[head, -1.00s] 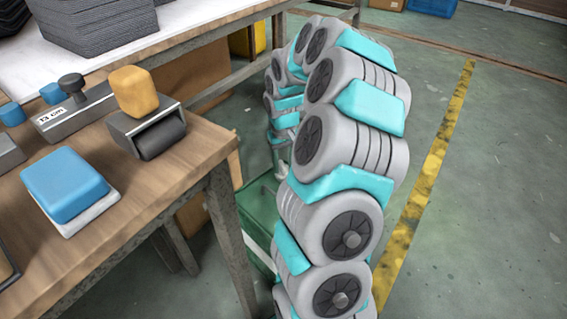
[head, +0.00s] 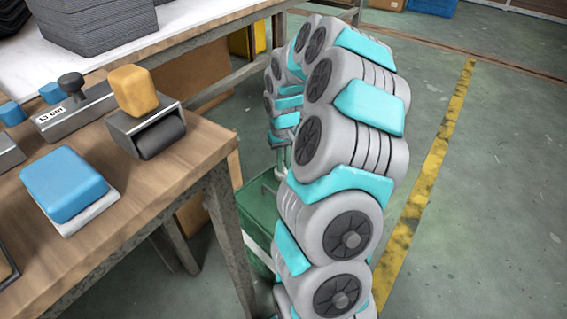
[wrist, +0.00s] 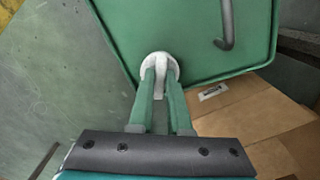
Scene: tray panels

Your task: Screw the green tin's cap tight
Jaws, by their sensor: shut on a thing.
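The green tin (wrist: 195,30) fills the top of the wrist view, with a raised rim along its edge. Its white cap (wrist: 159,58) sits near the tin's lower left part in that view. My gripper (wrist: 160,80) is shut on the cap, with its two green fingers on either side of the cap's raised grip. How far the cap is turned cannot be told. In the head view the tin (head: 259,207) stands on the floor beside the table leg, largely hidden behind my arm.
A dark hooked handle (wrist: 226,30) is on the tin's top. A cardboard box (wrist: 245,108) lies beside the tin. The wooden table (head: 130,205) at the left holds a blue block (head: 64,184) and a roller tool (head: 148,132). The floor at right is clear.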

